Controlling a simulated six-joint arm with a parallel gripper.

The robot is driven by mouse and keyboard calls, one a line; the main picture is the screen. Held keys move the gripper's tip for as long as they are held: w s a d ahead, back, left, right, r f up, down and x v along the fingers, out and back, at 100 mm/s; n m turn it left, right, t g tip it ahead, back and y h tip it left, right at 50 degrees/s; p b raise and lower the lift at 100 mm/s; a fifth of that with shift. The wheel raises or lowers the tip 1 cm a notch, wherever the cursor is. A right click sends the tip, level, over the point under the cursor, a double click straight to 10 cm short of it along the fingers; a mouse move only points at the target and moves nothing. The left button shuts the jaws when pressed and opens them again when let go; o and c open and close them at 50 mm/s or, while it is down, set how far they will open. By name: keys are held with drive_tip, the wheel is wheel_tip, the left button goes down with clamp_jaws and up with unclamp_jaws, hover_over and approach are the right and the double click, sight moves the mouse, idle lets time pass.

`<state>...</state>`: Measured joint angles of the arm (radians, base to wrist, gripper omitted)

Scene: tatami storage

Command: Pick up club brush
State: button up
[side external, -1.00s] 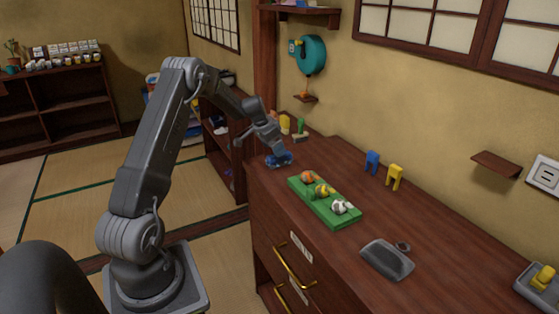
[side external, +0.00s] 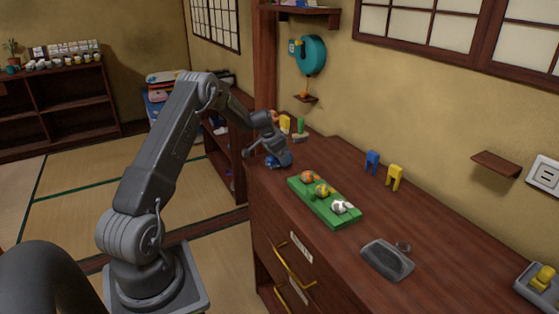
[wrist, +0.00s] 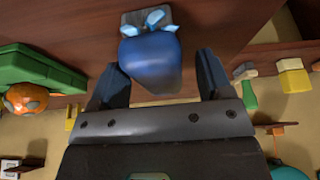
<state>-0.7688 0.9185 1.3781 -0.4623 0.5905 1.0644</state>
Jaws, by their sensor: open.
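A rounded blue object (wrist: 150,62) with pale blue pieces at its far end lies between my gripper's fingers in the wrist view. A small grey piece (wrist: 147,18) shows behind it. I cannot tell for sure that this is the club brush. My gripper (wrist: 160,78) is open, with one finger on each side of the blue object and a gap visible at the right finger. In the side view my gripper (side external: 268,154) is low over the left end of the wooden cabinet top. It partly hides the blue object (side external: 286,160) there.
A green tray (side external: 335,221) with orange, yellow and white items lies just right of my gripper. Yellow (side external: 285,123) and green (side external: 300,125) upright items stand behind it. Blue (side external: 372,162) and yellow (side external: 395,177) pieces and a grey dish (side external: 387,261) stand farther right.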

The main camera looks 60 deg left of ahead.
drive_tip(key=shift+f, duration=0.2)
idle(0.3)
drive_tip(key=c, duration=1)
